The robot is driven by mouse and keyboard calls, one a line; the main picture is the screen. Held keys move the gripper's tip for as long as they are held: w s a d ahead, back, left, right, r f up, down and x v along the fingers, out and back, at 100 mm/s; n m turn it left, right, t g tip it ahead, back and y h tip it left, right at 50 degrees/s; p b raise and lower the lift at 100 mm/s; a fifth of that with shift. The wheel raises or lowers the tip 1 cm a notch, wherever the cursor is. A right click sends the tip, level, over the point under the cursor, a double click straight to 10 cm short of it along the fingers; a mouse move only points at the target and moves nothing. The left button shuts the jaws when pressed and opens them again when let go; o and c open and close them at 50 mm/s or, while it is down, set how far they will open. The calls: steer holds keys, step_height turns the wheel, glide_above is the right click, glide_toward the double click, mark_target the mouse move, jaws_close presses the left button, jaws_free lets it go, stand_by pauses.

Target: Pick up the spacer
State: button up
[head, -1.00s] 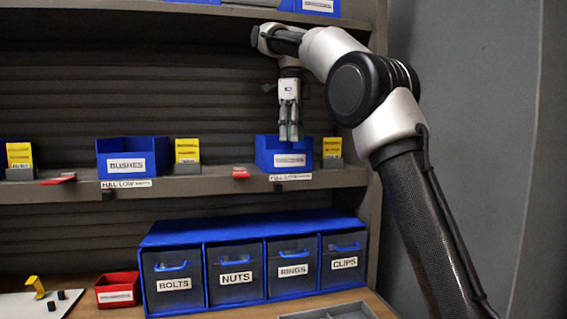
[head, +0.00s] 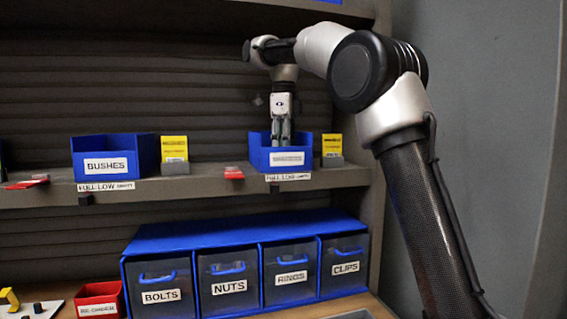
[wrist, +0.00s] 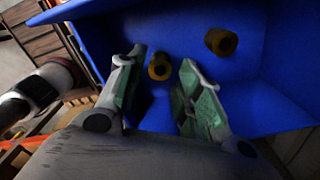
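Two spacers show in the wrist view as short brown-yellow tubes inside a blue bin (wrist: 255,85). One spacer (wrist: 159,68) lies just beyond and between the fingertips, and the other spacer (wrist: 221,42) lies farther to the right on the bin floor. My gripper (wrist: 160,72) is open, with its green-padded fingers apart and nothing between the pads that I can make out. In the head view my gripper (head: 282,140) points down into the right-hand blue bin (head: 285,159) on the shelf. The bin's front wall hides the spacers there, and its label is too blurred to read.
A yellow card in a grey holder (head: 332,151) stands right of the bin, and a red tag (head: 233,173) sits on the shelf edge to its left. The BUSHES bin (head: 115,156) is farther left. Drawers (head: 249,276) stand below.

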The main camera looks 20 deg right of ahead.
steer(key=shift+f, duration=1.45)
steer(key=c, duration=0.7)
steer(key=shift+r, duration=0.1)
